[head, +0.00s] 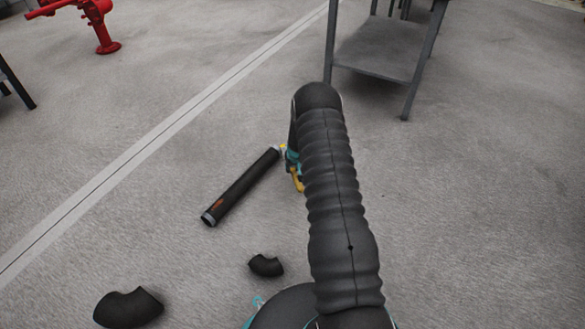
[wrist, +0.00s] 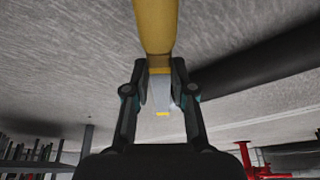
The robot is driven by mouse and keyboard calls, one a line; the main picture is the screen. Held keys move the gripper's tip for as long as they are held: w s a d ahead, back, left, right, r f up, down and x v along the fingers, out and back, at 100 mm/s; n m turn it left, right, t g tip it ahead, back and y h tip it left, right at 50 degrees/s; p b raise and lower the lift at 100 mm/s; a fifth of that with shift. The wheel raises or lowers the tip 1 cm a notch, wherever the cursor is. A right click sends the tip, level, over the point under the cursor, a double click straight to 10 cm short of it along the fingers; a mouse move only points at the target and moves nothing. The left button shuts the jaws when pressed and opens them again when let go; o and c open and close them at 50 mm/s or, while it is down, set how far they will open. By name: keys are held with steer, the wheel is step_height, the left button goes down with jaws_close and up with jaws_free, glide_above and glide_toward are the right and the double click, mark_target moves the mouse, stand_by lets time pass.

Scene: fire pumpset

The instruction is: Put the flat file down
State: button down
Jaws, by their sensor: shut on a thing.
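The flat file (wrist: 154,28) shows in the wrist view with a yellow handle and a grey part between my fingers. My gripper (wrist: 159,76) is shut on it, one finger on each side. In the head view only a bit of the yellow handle (head: 297,180) shows at the left edge of my arm. My arm hides most of my gripper and the rest of the file there. I cannot tell exactly how high the file is above the floor.
A black pipe (head: 240,187) lies on the floor just left of my gripper. Two black elbow pieces (head: 129,307) (head: 266,265) lie nearer. A grey metal table (head: 375,50) stands beyond my arm. A red fitting (head: 105,40) is far left. Open concrete floor lies right of my arm.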

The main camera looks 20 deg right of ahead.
steer(key=shift+f, duration=0.4)
steer(key=shift+f+b, duration=0.25)
steer(key=shift+b, duration=0.15)
steer(key=c, duration=1)
jaws_free()
steer(key=shift+o, duration=0.2)
